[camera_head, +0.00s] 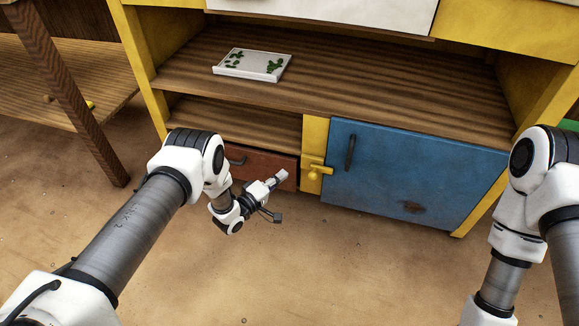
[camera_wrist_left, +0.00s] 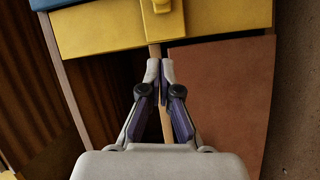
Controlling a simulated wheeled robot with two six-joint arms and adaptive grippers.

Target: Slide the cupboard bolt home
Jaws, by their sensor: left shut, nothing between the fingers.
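The yellow bolt (camera_head: 320,169) sits on the yellow post (camera_head: 314,136), left of the blue cupboard door (camera_head: 400,170). Its right end reaches the door's left edge; whether it overlaps the door is too small to tell. The door looks closed and has a dark upright handle (camera_head: 350,152). My left gripper (camera_head: 283,174) is shut and empty, left of the bolt and in front of the red-brown drawer. In the left wrist view, the shut fingertips (camera_wrist_left: 160,68) point toward the yellow post (camera_wrist_left: 215,25), with part of the bolt (camera_wrist_left: 163,8) at the top edge, apart from them. My right gripper is out of view.
The red-brown drawer (camera_head: 269,168) has a dark handle and also shows in the left wrist view (camera_wrist_left: 225,100). A white tray (camera_head: 252,66) with green marks lies on the shelf above. A wooden table leg (camera_head: 72,100) stands at left. The floor (camera_head: 330,260) in front is clear.

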